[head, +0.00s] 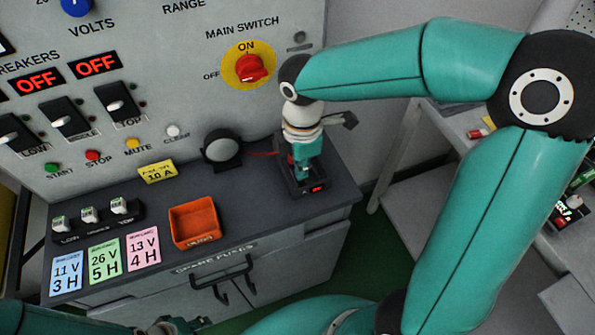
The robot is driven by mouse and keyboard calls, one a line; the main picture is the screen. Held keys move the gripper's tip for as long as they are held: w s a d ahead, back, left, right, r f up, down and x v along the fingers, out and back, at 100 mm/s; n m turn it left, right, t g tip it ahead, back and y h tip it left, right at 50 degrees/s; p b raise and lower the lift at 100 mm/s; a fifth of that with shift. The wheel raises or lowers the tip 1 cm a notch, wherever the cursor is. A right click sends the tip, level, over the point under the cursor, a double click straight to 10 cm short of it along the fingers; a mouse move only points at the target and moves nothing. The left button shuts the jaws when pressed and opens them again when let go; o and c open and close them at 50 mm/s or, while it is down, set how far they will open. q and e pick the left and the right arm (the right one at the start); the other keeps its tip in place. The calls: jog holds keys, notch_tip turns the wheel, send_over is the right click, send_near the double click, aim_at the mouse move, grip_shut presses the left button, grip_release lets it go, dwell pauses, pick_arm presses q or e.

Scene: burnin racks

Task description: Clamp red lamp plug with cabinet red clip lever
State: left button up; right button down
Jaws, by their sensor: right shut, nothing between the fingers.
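A small dark clip block (308,187) with a red label on its front stands at the right end of the cabinet top. A thin red lead (262,154) runs to it from the round black lamp (222,147). My right gripper (303,166) points down over the block, shut with nothing between its fingers. It hides most of the red plug and the clip lever, so I cannot tell the lever's position or how the plug sits. Part of my left arm's end shows at the bottom left edge; its fingers cannot be made out.
An orange tray (194,222) stands on the cabinet top, left of the clip block. Small fuses (89,214) stand in a holder at the left, behind coloured cards (104,261). The panel behind carries a red main switch (249,68). A grey bench (462,125) is at right.

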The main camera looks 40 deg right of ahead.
jog(key=shift+f+b, duration=0.7)
jog(key=shift+f, duration=0.2)
jog(key=shift+r, duration=0.1)
dwell(0.3)
jog(key=shift+r+p, duration=2.2)
jog(key=shift+r, duration=0.25)
jog(key=shift+s+f, duration=0.1)
